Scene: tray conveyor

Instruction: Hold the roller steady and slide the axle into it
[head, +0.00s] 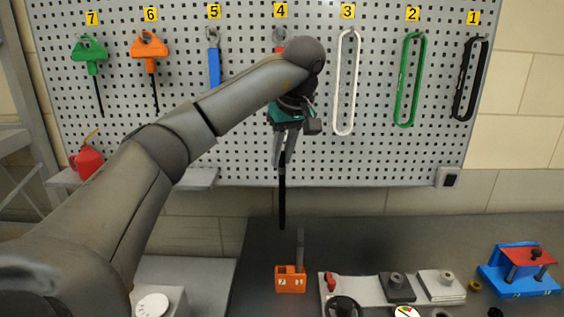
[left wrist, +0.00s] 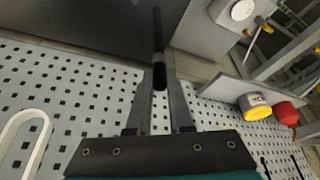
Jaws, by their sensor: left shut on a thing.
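My left gripper (head: 282,158) is in front of the pegboard, below label 4, with its fingers pointing down. It is shut on a slim dark rod (head: 282,205), which hangs nearly upright above the bench. In the left wrist view the rod (left wrist: 157,35) runs away from between the fingertips (left wrist: 159,80). The rod looks like the axle, but I cannot be sure. I cannot make out a roller in either view. My right gripper is not in view.
An orange block (head: 290,284) with a grey upright stands on the dark bench (head: 400,245) below the rod. A pale fixture plate (head: 370,290) and a blue-and-red fixture (head: 520,280) are to the right. Tools and belts hang on the pegboard (head: 380,160).

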